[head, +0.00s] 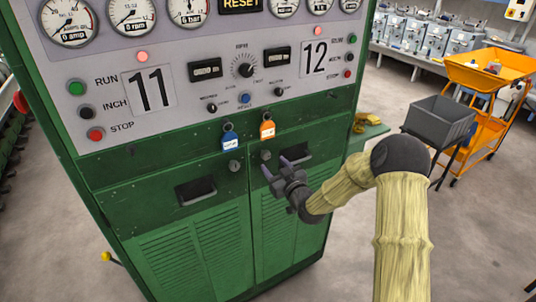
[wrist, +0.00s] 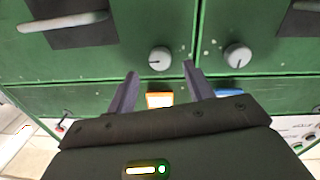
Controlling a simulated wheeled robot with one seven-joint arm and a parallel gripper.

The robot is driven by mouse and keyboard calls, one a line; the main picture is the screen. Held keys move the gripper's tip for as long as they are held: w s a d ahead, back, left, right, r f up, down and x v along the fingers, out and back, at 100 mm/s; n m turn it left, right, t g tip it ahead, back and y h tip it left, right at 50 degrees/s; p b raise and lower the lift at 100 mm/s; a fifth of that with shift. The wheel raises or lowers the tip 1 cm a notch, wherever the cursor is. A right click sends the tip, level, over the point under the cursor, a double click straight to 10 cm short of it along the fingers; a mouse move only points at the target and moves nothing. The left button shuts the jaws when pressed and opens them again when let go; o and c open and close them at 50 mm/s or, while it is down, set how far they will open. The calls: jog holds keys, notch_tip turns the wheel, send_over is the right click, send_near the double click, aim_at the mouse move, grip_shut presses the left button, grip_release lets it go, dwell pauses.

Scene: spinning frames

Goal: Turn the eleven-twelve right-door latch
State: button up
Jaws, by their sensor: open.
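The right-door latch is a small grey round knob (head: 266,155) on the green cabinet, below the orange tag (head: 267,129). It also shows in the wrist view (wrist: 160,58), with a short dark mark on its face. The left-door latch (head: 234,165) is a similar knob below the blue tag (head: 229,141), and it shows in the wrist view (wrist: 238,55). My gripper (head: 275,166) is open and empty, just in front of the right door near its latch. In the wrist view its fingertips (wrist: 160,70) straddle the right-door latch in the picture, apparently short of it.
Recessed handles (head: 196,190) (head: 294,153) sit on both doors. The panel above carries gauges, buttons and the numbers 11 and 12. A grey bin (head: 440,120) and an orange cart (head: 485,85) stand at the right. The floor at the lower right is clear.

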aim_at(267, 157)
jog(key=shift+p+x, duration=0.8)
jog(key=shift+x, duration=1.9)
jog(key=shift+c, duration=0.2)
grip_shut()
